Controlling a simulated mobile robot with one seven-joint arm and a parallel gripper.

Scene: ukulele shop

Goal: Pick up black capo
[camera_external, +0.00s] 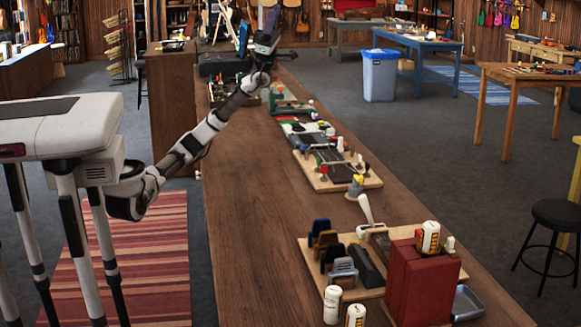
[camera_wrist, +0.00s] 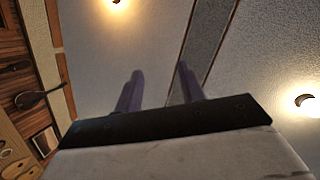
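A row of capo-like pieces stands on a light wooden board (camera_external: 311,268) near the front of the long bench in the external view. One small black piece (camera_external: 332,256) there looks like the black capo, between a gold-brown piece (camera_external: 325,243) and a silver-grey one (camera_external: 343,270). It is too small to be sure. My gripper (camera_external: 272,22) is raised over the far end of the bench, well away from the board. In the wrist view my gripper (camera_wrist: 158,88) has its two fingers apart, with nothing between them. No capo shows in the wrist view, which faces ceiling and wall.
A dark red box-like stand (camera_external: 421,285) stands beside the board, with white bottles (camera_external: 332,304) at the front. A metal tray (camera_external: 467,303) lies to the right. More boards with tools (camera_external: 338,168) line the bench's right side. The bench's left part (camera_external: 250,220) is clear.

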